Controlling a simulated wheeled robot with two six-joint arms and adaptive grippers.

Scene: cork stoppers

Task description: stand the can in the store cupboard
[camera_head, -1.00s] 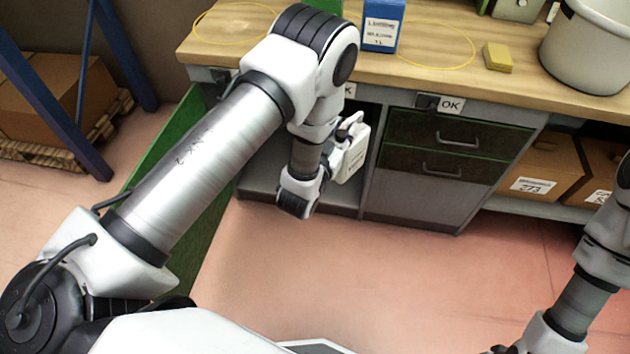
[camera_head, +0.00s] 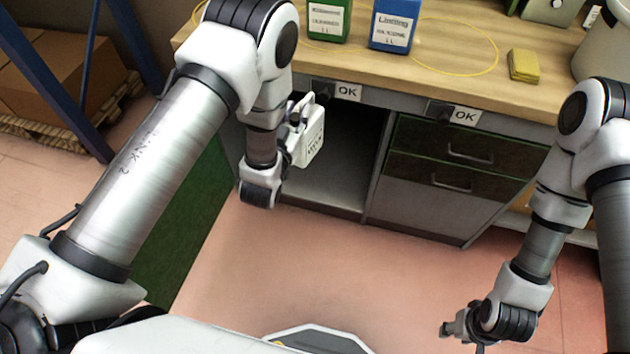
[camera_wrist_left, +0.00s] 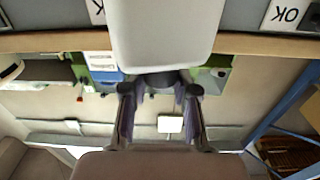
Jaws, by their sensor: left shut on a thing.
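The can (camera_head: 312,137) is a small pale box-shaped one with dark print, in front of the bench. My left gripper (camera_head: 297,130) is shut on it and holds it in the air, slightly tilted. The store cupboard (camera_head: 345,150) seems to be the open dark bay under the worktop; the can is at its left front, and I cannot tell whether it is past the opening. In the left wrist view both fingers of my left gripper (camera_wrist_left: 160,130) show, with a shaded brownish surface at their tips. My right gripper (camera_head: 458,326) is low at the right, its fingers unclear.
A green container (camera_head: 328,20) and a blue container (camera_head: 393,25) stand on the worktop (camera_head: 440,85), with a yellow sponge (camera_head: 523,65). Drawers (camera_head: 455,165) adjoin the bay on the right. The floor (camera_head: 320,260) in front is clear.

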